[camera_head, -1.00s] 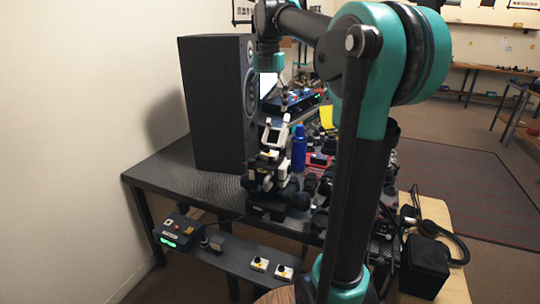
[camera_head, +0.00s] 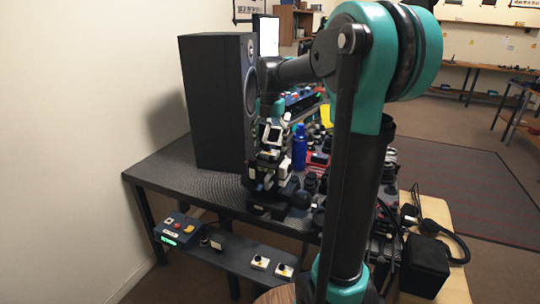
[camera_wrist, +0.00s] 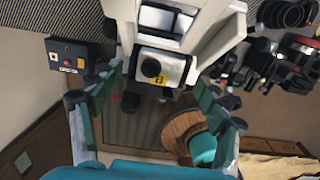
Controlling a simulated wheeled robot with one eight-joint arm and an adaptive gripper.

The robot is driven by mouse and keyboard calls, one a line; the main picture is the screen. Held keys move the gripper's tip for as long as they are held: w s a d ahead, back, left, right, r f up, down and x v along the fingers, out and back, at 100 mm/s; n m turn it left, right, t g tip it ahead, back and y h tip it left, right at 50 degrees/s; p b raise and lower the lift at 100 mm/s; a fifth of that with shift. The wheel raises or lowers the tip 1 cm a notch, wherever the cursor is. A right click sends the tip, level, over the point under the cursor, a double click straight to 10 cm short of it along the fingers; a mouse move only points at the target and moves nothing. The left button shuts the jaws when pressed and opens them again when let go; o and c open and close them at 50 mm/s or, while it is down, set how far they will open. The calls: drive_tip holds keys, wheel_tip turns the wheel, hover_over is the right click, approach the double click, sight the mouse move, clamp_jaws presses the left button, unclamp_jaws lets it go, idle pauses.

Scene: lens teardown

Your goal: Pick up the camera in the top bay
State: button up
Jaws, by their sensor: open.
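A white camera (camera_wrist: 163,66) with a round black lens and a small yellow label sits in the upper part of a white-and-grey holder (camera_wrist: 190,28) in the wrist view. My gripper (camera_wrist: 160,84) is open, with one finger on each side of the camera's front. I cannot tell whether either finger touches it. In the head view, the holder is part of a dark stand with pale parts (camera_head: 266,178) on the table beside the speaker. My gripper is at the top of this stand there, partly blended with it.
A tall black speaker (camera_head: 212,105) stands close left of the stand. A blue bottle (camera_head: 299,147) and several dark lens parts (camera_head: 318,180) are to its right. A control box (camera_head: 178,228) with a green light sits on the lower shelf (camera_head: 235,262).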

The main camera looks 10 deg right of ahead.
wheel_tip(320, 180, down, 2)
drive_tip(key=c, duration=1.3)
drive_tip(key=shift+r, duration=0.1)
